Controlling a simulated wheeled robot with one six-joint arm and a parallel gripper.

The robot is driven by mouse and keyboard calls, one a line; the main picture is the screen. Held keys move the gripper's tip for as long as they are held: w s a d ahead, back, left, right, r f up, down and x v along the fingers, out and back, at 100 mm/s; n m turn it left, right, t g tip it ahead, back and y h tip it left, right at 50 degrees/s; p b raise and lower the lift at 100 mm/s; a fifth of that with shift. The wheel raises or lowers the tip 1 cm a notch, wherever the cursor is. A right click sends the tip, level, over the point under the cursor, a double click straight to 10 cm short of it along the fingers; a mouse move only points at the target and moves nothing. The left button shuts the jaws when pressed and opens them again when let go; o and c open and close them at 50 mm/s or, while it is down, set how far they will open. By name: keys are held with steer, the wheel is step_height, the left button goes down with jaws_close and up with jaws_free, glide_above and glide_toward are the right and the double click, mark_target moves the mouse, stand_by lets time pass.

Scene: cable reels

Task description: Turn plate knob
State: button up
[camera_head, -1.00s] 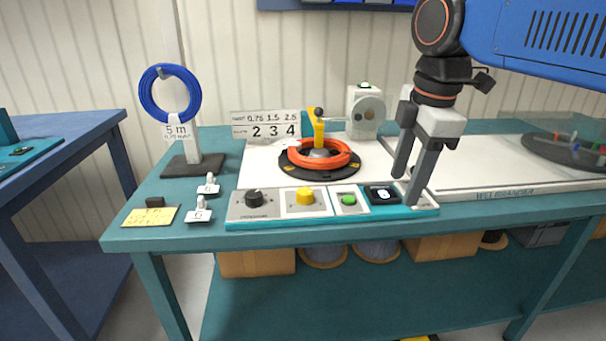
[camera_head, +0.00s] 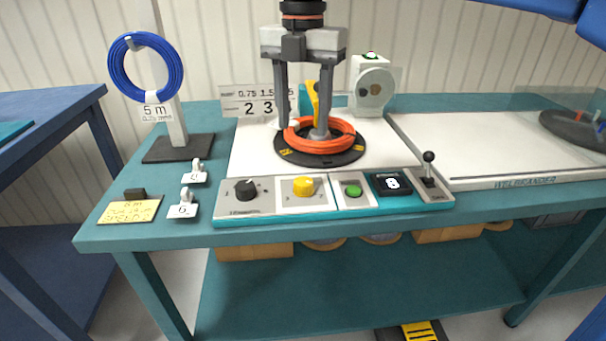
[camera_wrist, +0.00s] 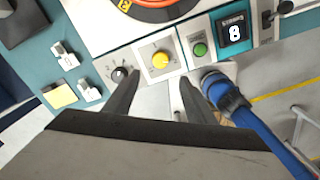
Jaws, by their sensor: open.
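The control panel has a black knob (camera_head: 246,189) on its left plate and a yellow knob (camera_head: 304,186) on the plate to its right. I cannot read which is labelled as the plate knob.
Right of the yellow knob are a green button (camera_head: 353,191), a display reading 8 (camera_head: 391,184) and a black-balled lever (camera_head: 429,168). A blue coil (camera_head: 147,67) hangs on a stand at left. Numbered tags (camera_head: 184,209) and a yellow note (camera_head: 128,211) lie left of the panel.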

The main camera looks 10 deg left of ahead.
mark_target(303, 181)
step_height(303, 181, down, 13)
steer(key=shift+f, duration=0.2)
stand_by(0.3)
steer(key=c, duration=1)
